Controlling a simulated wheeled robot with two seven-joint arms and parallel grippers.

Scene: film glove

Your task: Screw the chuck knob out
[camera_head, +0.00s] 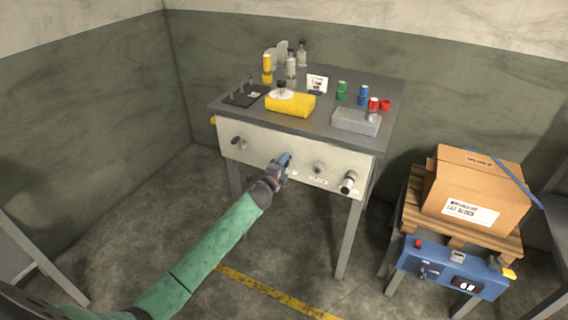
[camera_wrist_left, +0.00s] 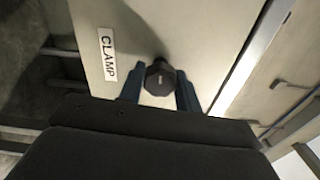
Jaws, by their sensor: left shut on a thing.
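My left gripper (camera_head: 285,162) is at the pale front panel (camera_head: 262,148) of the grey bench. In the left wrist view its blue fingers (camera_wrist_left: 160,92) are shut on a dark faceted knob (camera_wrist_left: 160,80), one finger on each side. A white label (camera_wrist_left: 108,55) reading "CLAMP" is on the panel beside this knob. I see no label that reads "chuck". Other panel controls are a dark knob (camera_head: 239,142) to the left, a small grey knob (camera_head: 319,168) and a black-and-pale knob (camera_head: 348,183) to the right. My right gripper is not in view.
A cardboard box (camera_head: 477,186) sits on a pallet at the right, above a blue control panel (camera_head: 450,271). Floor before the bench is open.

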